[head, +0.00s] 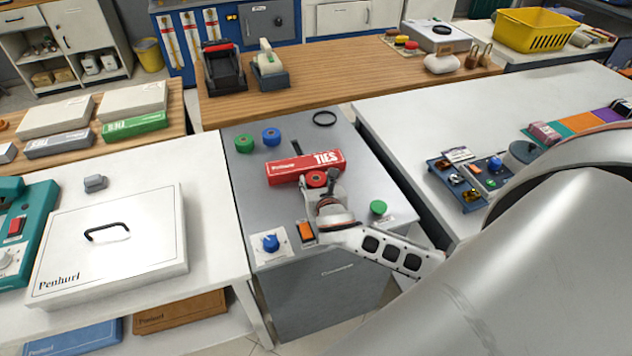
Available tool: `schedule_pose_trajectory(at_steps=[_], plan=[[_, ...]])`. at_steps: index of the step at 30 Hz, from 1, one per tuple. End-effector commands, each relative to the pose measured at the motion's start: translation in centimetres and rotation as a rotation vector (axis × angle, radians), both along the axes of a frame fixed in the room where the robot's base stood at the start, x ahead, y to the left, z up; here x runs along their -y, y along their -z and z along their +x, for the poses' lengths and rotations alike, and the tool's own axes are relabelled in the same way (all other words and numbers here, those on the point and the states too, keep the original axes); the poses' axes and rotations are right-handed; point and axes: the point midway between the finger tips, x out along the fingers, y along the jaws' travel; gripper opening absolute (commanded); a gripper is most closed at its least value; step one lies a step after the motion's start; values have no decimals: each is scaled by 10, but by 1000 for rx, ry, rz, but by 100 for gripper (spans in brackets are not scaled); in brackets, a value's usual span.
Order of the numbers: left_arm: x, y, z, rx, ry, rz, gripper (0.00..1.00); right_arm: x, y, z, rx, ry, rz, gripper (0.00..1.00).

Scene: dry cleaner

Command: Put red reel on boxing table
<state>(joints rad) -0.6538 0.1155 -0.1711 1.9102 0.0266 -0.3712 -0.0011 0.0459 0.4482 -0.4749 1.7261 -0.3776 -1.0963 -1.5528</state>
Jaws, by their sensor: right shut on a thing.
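The red reel (316,178) is a small round spool over the grey cabinet top (245,205), in front of the red TIES box. My right gripper (322,186) reaches in from the right and is shut on the red reel. I cannot tell whether the reel still touches the cabinet top. My left gripper is out of view. No table is labelled as the boxing table; a wooden table (178,112) at the left bears white, grey and green boxes.
On the grey cabinet are green (244,143) and blue (271,137) reels, a black ring (324,118), the TIES box (305,167), a blue knob (270,242) and a green button (378,207). A long wooden counter (345,80) runs behind. White tables stand left (212,215) and right (445,110).

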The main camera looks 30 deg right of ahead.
Motion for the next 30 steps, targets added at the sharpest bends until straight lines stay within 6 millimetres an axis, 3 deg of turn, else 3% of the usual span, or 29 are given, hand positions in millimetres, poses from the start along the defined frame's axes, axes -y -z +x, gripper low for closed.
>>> schedule_pose_trajectory(at_steps=[7,13,30], plan=[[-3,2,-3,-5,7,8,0,0,-8,0,2,1,2,17],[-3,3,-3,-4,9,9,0,0,-33,0,4,-1,1,17],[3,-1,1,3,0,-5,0,0,-171,1,6,-1,1,17]])
